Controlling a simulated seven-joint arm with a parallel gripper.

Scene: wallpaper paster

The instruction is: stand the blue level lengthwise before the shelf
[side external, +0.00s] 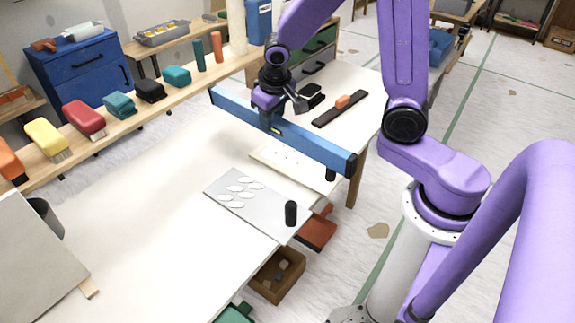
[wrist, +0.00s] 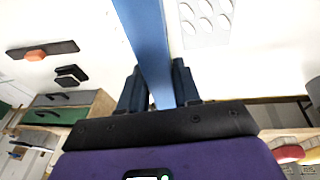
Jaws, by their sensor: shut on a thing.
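The blue level (side external: 312,146) is a long straight bar with a small yellow-green window near its middle. My gripper (side external: 270,118) is shut on it near the middle and holds it over the white table, apparently above the surface. In the wrist view the level (wrist: 150,40) runs up between the two fingers of my gripper (wrist: 158,88). The shelf (side external: 150,112) is a long wooden ledge along the far left side of the table. It bears a row of coloured brushes and blocks. The level's far end is close to the shelf's right part.
A grey sheet with white ovals (side external: 222,183) and a black cylinder (side external: 291,213) lie under and near the level. A dark bar with an orange block (side external: 342,101) is at the back right. The white table's front left (side external: 150,220) is clear. A grey board (side external: 35,255) leans at left.

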